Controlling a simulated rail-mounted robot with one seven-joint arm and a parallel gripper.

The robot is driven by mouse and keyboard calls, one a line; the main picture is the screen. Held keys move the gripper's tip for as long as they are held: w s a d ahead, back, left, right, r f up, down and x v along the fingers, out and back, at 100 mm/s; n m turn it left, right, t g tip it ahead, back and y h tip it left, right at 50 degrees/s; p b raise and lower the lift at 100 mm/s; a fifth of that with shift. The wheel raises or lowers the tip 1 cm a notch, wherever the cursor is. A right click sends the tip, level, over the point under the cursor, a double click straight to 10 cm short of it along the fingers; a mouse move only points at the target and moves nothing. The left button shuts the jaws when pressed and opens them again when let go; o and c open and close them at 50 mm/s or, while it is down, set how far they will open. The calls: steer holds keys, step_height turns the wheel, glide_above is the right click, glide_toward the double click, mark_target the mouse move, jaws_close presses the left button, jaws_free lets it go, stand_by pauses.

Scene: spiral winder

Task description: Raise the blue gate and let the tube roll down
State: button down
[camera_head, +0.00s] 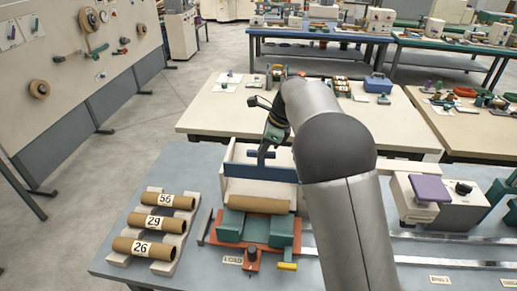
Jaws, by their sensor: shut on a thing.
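The blue gate (260,172) is a wide bar across a white sloping chute (256,188), with a small blue handle piece above it. My gripper (265,150) is at the top of the gate and is shut on its handle; the fingertips are small and partly hidden by the handle. A brown cardboard tube (259,203) lies crosswise at the near, lower end of the chute, on the near side of the gate. It is right behind the green blocks (257,227) of an orange-based fixture; I cannot tell whether it touches them.
Three labelled tubes, 56 (169,200), 29 (163,222) and 26 (146,247), lie on a pale rack at the left. A machine with a purple block (430,189) stands at the right. My arm hides the table's middle right. Cream table (205,116) is behind.

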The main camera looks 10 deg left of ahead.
steer(key=shift+w+r, duration=0.1)
steer(key=shift+r, duration=0.2)
steer(key=c, duration=1.4)
jaws_free()
steer(key=shift+r, duration=0.1)
steer(key=shift+o, duration=0.2)
steer(key=s+b+v, duration=0.1)
steer(key=v, duration=1.6)
steer(key=shift+w+d, duration=0.15)
steer(key=shift+w, duration=0.2)
